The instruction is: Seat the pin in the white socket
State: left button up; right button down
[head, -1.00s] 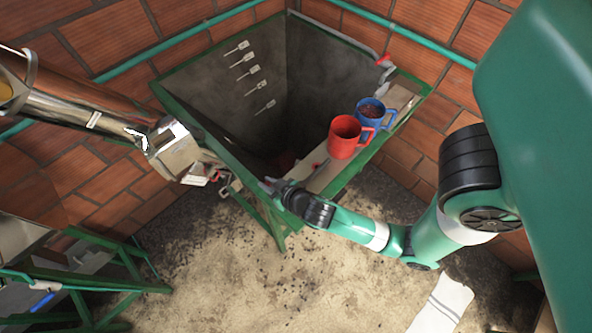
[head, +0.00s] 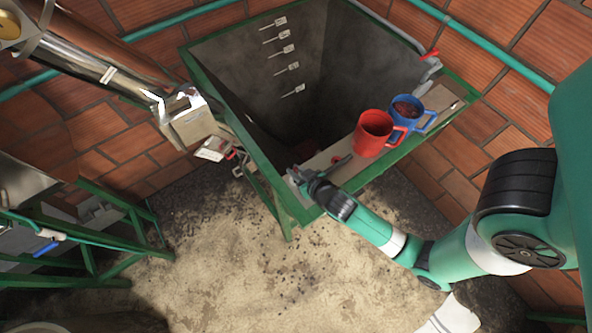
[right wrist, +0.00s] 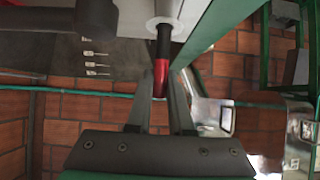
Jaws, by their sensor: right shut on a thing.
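My right gripper (right wrist: 160,88) is shut on the pin (right wrist: 160,78), which has a red part between the fingers and a black part beyond them. In the right wrist view the black part reaches the round white socket (right wrist: 153,23) and overlaps its middle. How deep the pin sits there I cannot tell. In the head view my right gripper (head: 307,178) is at the near left corner of the green-framed bin. The pin and socket are too small or hidden to make out there. My left gripper is not in view.
A red mug (head: 370,134) and a blue mug (head: 411,112) stand on the bin's ledge (head: 445,97), right of my right gripper. The deep grey bin (head: 365,55) is open. A metal spout (head: 185,115) stands left. A green stand (head: 85,232) is at lower left. The floor in front is clear.

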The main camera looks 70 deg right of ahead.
jog(key=shift+f, duration=0.25)
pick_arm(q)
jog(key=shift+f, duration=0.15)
pick_arm(e)
jog(key=c, duration=0.8)
grip_release()
jog(key=shift+r, duration=0.1)
pick_arm(q)
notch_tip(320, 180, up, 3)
jog(key=p, duration=0.3)
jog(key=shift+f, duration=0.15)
pick_arm(e)
jog(key=v, duration=1.2)
jog(key=shift+r, duration=0.1)
